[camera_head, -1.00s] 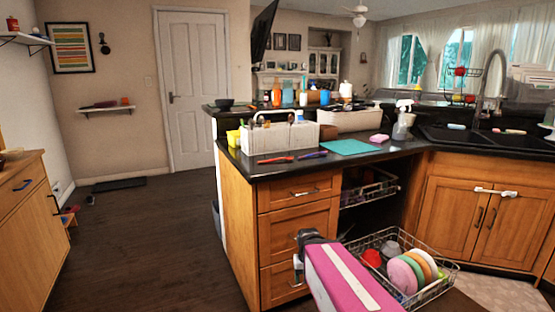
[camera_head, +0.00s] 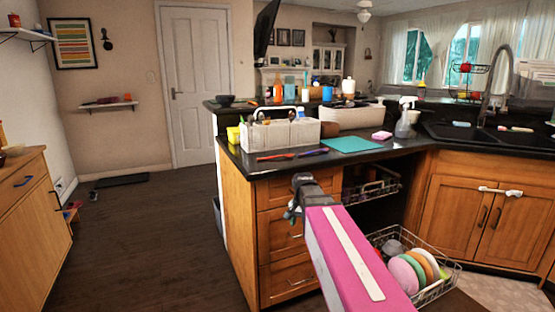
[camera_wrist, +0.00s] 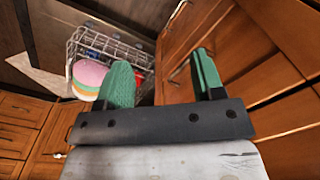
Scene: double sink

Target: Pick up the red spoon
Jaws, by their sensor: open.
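The red spoon (camera_head: 275,156) looks like a thin red utensil lying flat near the front edge of the dark counter (camera_head: 262,168). It does not show in the wrist view. My gripper (camera_head: 292,213) is in front of the drawers, below the counter edge and a little to the right of the spoon. In the wrist view my gripper (camera_wrist: 163,75) has its two green fingers wide apart, with nothing between them.
A blue-purple utensil (camera_head: 313,152) lies right of the spoon. A grey caddy (camera_head: 283,134) stands behind them, and a teal mat (camera_head: 352,145) lies to the right. A pulled-out dish rack (camera_head: 440,287) with plates is low on the right.

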